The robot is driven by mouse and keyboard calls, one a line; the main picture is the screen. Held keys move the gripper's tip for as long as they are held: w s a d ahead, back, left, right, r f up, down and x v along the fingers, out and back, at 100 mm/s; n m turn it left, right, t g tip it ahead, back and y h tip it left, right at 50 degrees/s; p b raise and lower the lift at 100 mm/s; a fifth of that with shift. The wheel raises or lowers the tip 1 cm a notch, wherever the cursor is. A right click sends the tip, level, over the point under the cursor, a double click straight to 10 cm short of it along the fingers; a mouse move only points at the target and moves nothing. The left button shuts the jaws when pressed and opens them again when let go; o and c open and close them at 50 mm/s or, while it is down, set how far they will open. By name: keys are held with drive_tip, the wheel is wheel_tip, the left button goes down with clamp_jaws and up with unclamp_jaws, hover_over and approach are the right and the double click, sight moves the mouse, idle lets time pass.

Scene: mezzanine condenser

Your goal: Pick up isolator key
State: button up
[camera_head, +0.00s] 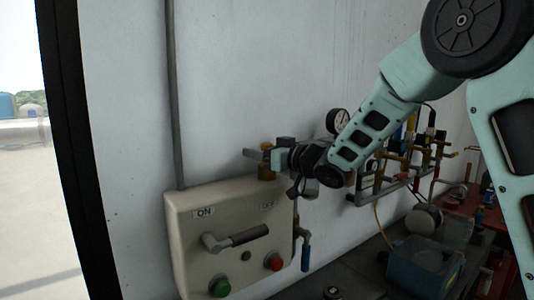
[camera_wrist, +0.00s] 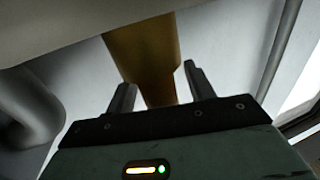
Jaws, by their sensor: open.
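A brass-coloured piece (camera_head: 266,173) stands at the top edge of the cream switch box; I cannot tell for sure that it is the isolator key. My gripper (camera_head: 260,156) is at this piece, in front of the wall. In the wrist view, a brass-coloured shaft (camera_wrist: 142,50) runs down between the two fingers of my gripper (camera_wrist: 160,88). The fingers are apart, with visible gaps on both sides of the shaft. The shaft's lower end is hidden behind the gripper body.
The switch box (camera_head: 185,245) has ON and OFF labels, a lever handle (camera_head: 237,239), a green button (camera_head: 220,288) and a red button (camera_head: 273,262). A blue-handled valve (camera_head: 306,254) hangs beside it. A gauge (camera_head: 338,122) and a pipe rack (camera_head: 400,180) lie to the right.

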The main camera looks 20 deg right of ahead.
drive_tip(key=c, duration=1.1)
drive_tip(key=shift+o, duration=0.2)
drive_tip(key=shift+r, duration=0.1)
